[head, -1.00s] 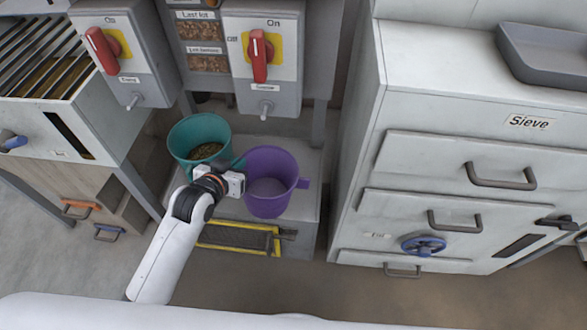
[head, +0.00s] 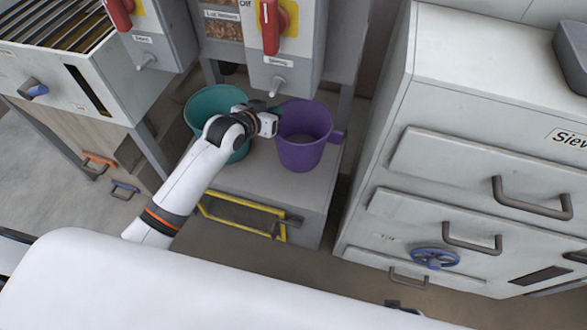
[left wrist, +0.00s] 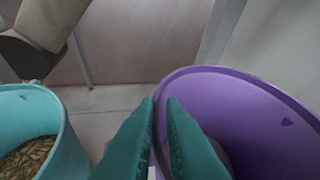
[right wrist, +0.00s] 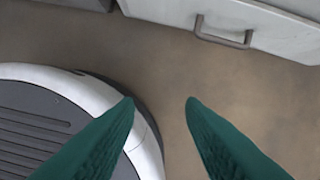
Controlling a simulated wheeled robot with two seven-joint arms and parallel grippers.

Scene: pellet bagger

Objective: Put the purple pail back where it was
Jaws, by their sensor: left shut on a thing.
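The purple pail (head: 303,150) is upright over the grey stand, below the right-hand spout, with its handle pointing right. No pellets show in it. I cannot tell if its base touches the stand. My left gripper (head: 274,122) is shut on the pail's left rim. In the left wrist view the green fingers (left wrist: 162,112) straddle the rim of the purple pail (left wrist: 255,115). My right gripper (right wrist: 161,101) is open and empty above the floor, beside my own base.
A teal pail (head: 205,105) with brown pellets (left wrist: 28,157) stands just left, partly behind my left arm. The grey stand (head: 262,188) has a yellow-framed front. The grey spout box (head: 285,55) hangs above. The Sieve cabinet (head: 440,100) stands right, across a narrow gap.

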